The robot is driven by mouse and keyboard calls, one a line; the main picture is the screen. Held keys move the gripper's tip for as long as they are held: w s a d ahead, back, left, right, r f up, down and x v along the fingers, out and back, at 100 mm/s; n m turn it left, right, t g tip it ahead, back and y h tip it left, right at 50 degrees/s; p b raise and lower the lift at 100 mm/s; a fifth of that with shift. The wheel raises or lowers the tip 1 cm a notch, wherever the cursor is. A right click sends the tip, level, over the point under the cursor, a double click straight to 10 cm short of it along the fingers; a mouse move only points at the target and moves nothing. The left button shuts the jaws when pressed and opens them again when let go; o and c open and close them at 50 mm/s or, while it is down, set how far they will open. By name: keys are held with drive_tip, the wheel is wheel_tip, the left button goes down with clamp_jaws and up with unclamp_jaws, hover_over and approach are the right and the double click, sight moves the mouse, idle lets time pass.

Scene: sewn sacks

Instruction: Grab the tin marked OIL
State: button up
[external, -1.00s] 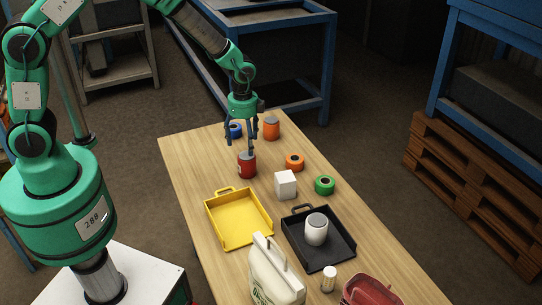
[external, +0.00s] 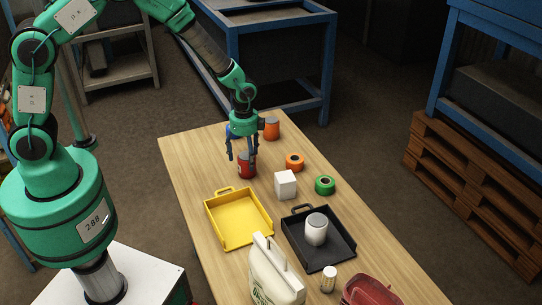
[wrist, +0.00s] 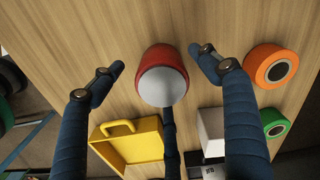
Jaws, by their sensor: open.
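A red tin (external: 247,168) with a grey lid stands upright on the table, directly below my gripper (external: 242,156). In the wrist view the red tin (wrist: 163,72) lies between the spread blue fingers of my gripper (wrist: 157,60), with gaps on both sides. The gripper is open and empty. An orange tin (external: 272,130) stands farther back, partly behind the gripper. A white tin (external: 316,230) stands in the black tray (external: 337,258). I cannot read an OIL mark on any tin.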

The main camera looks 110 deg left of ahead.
drive_tip(key=shift+w+f+b, duration=0.1)
drive_tip(key=shift+f+b, duration=0.45)
drive_tip(key=shift+f, duration=1.95)
drive_tip(key=shift+c, duration=0.2)
drive_tip(key=c, duration=1.6)
drive_tip(key=shift+r, duration=0.15)
drive_tip(key=shift+r, duration=0.55)
drive_tip(key=shift+s+d+r+p, duration=0.15)
drive_tip(key=shift+r+p, duration=0.15)
drive_tip(key=shift+r, duration=0.3)
drive_tip(key=shift+s+d+r+p, duration=0.15)
drive_tip(key=shift+r+p, duration=0.1)
drive_tip(key=shift+r, duration=0.35)
drive_tip(key=s+d, duration=0.3)
drive_tip(key=s+d+r+p, duration=0.1)
drive_tip(key=s+d, duration=0.2)
drive_tip(key=s, duration=0.1)
drive_tip(key=s+d, duration=0.4)
drive_tip(key=shift+s+d+r+p, duration=0.1)
drive_tip(key=shift+r+p, duration=0.05)
drive_tip(key=shift+p, duration=0.2)
